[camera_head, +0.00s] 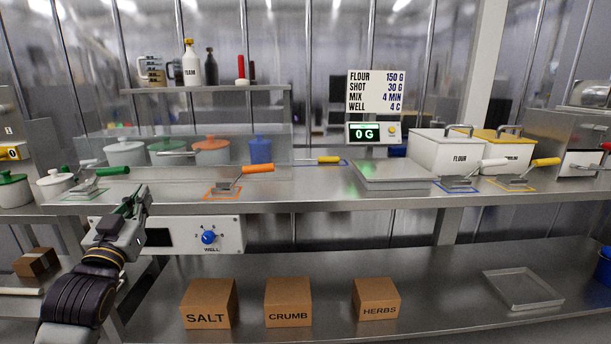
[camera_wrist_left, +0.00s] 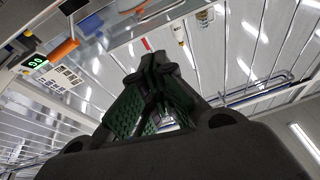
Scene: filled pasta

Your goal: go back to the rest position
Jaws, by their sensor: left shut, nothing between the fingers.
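My left gripper (camera_head: 135,200) is in front of the counter's front edge, at the left of the head view. That camera looks up, with the counter and the shelf tilted in the picture. My right gripper shows in neither view.
The steel counter (camera_head: 330,188) holds an orange-handled scoop (camera_head: 258,170), a scale plate (camera_head: 390,176) and a FLOUR bin (camera_head: 445,153). Boxes marked SALT (camera_head: 208,303), CRUMB (camera_head: 288,302) and HERBS (camera_head: 376,299) stand on the lower shelf. A clear tray (camera_head: 522,289) lies at its right.

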